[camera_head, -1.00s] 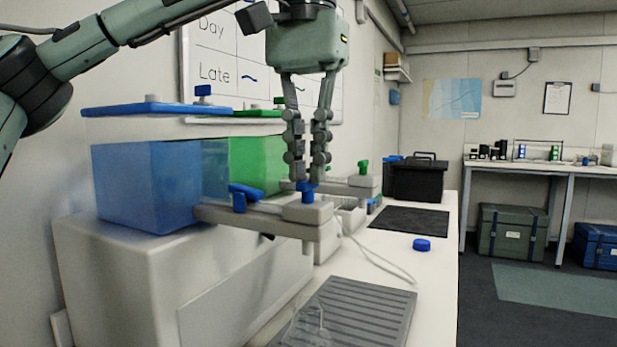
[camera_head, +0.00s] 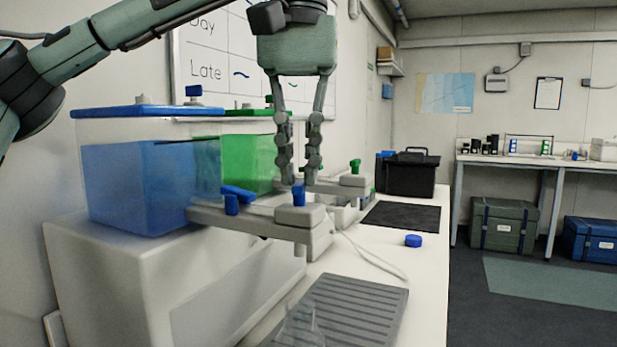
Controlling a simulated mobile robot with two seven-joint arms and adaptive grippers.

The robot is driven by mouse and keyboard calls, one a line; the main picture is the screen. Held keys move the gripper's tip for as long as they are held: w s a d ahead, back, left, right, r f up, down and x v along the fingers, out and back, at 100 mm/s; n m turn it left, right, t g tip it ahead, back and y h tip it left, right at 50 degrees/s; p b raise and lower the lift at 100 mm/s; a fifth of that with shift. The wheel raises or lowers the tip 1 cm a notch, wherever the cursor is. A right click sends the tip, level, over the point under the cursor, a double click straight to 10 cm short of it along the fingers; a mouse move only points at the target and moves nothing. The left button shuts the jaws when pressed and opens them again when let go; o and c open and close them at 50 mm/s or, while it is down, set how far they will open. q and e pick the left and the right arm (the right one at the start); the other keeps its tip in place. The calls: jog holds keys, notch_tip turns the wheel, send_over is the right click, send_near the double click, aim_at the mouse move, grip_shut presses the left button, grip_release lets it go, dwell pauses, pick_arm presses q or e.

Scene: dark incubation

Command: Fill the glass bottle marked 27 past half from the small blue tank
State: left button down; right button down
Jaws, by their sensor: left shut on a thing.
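A blue tank (camera_head: 140,185) with a blue lid stands on a white block at the left. A grey outlet arm (camera_head: 262,222) runs from it to a tap with a blue handle (camera_head: 298,196). My left gripper (camera_head: 298,182) points down from above and is shut on this handle. A clear glass bottle (camera_head: 305,325) stands on the ribbed tray at the bottom edge, partly cut off. Its marking and level are not readable. My right gripper is not in view.
A green tank (camera_head: 250,160) stands behind the blue one, with a green-handled tap (camera_head: 355,166). A blue cap (camera_head: 413,241) lies on the white bench, near a dark mat (camera_head: 402,217) and a black case (camera_head: 407,175). The ribbed tray (camera_head: 365,305) is in front.

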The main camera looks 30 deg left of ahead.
pick_arm(q)
jog(key=n, duration=1)
dwell(7.0)
